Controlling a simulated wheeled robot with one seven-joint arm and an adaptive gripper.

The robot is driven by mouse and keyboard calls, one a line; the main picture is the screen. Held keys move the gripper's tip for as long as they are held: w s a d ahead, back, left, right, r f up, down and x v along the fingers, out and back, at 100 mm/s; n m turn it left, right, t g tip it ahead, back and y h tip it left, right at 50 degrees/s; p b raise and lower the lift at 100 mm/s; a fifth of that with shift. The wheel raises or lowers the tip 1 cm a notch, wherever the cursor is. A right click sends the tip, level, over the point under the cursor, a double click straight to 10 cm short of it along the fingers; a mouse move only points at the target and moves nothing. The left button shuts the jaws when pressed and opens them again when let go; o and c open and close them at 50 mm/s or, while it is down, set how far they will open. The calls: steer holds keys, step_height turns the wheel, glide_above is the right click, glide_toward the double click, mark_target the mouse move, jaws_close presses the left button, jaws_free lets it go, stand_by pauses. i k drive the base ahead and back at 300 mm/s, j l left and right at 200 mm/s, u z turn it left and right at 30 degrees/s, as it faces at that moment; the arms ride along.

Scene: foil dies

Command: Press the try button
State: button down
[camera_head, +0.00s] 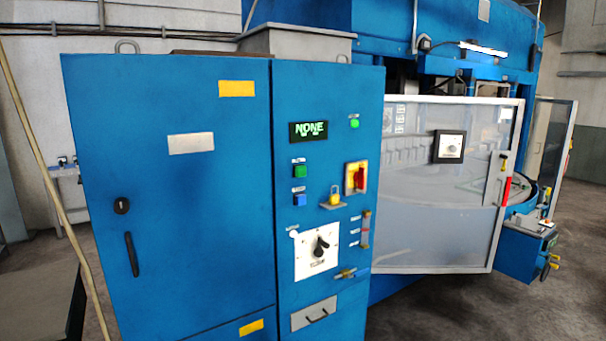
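A blue control cabinet (185,230) fills the left and middle of the head view. A small green lamp (354,123) is to the right of the display. My gripper is not in view.
A red and yellow switch (356,178), a yellow padlock (335,195) and a black rotary knob on a white plate (318,249) sit near the buttons. A large machine with a clear door (440,230) stands to the right. A thin pole (50,180) leans at the left.

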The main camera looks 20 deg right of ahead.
mark_target(300, 170)
steer(key=i+j+z, duration=0.15)
steer(key=i+j, duration=0.15)
steer(key=i+j+z, duration=0.15)
steer(key=i+j, duration=0.15)
steer(key=i+j+z, duration=0.15)
steer(key=j, duration=0.25)
steer(key=i+j+z, duration=0.15)
steer(key=i+j, duration=0.2)
steer(key=i+j+z, duration=0.15)
steer(key=j, duration=0.35)
steer(key=i, duration=0.1)
